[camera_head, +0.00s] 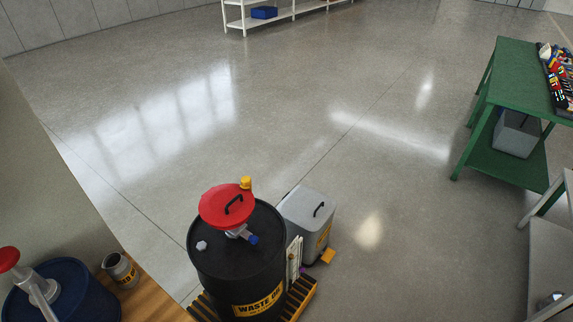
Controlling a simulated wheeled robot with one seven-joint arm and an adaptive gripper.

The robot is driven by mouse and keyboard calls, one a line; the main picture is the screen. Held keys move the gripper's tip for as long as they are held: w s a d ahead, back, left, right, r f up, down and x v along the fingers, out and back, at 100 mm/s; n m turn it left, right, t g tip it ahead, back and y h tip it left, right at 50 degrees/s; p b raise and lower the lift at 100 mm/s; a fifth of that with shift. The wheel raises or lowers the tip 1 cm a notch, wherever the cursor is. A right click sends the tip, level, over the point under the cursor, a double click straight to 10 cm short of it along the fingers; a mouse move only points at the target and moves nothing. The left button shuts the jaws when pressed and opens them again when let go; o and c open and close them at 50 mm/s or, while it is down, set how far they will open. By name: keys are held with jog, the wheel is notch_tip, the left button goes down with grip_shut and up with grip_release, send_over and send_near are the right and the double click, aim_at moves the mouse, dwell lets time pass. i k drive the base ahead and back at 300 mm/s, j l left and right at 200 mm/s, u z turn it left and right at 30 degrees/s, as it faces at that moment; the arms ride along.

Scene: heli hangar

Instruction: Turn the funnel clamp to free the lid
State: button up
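A black waste-oil drum (213,271) stands at the lower middle, with a yellow label on its front. A round red lid (217,209) with a black handle sits over the drum's top and looks closed. Below the lid's near edge is a grey metal fitting (237,233) with a blue end (253,240), which looks like the funnel clamp. How the clamp engages the lid is too small to tell. The funnel body is mostly hidden under the lid. A yellow piece (246,183) is at the lid's far right edge. My gripper is not in view.
A grey bin (309,207) stands right of the drum, on or beside a black-and-yellow base (300,297). A wooden surface (160,298), a grey can (121,269) and a blue drum (75,290) are lower left. A green workbench (512,75) is right. Open floor (300,110) lies beyond.

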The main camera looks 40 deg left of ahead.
aim_at(245, 181)
jog(key=i+l+z, duration=0.15)
jog(key=i+z, duration=0.25)
jog(key=i, duration=0.15)
jog(key=i+z, duration=0.45)
jog(key=i+j+z, duration=0.25)
jog(key=i+z, duration=0.15)
jog(key=i, duration=0.25)
jog(key=u, duration=0.5)
jog(key=i+l+u, duration=0.1)
jog(key=u, duration=0.35)
jog(key=i+u, duration=0.1)
jog(key=u, duration=0.4)
jog(key=l+u, duration=0.15)
jog(key=u, duration=2.65)
jog(key=i+z, duration=0.25)
jog(key=i, duration=0.25)
jog(key=i+j+z, duration=0.3)
jog(key=i, duration=0.15)
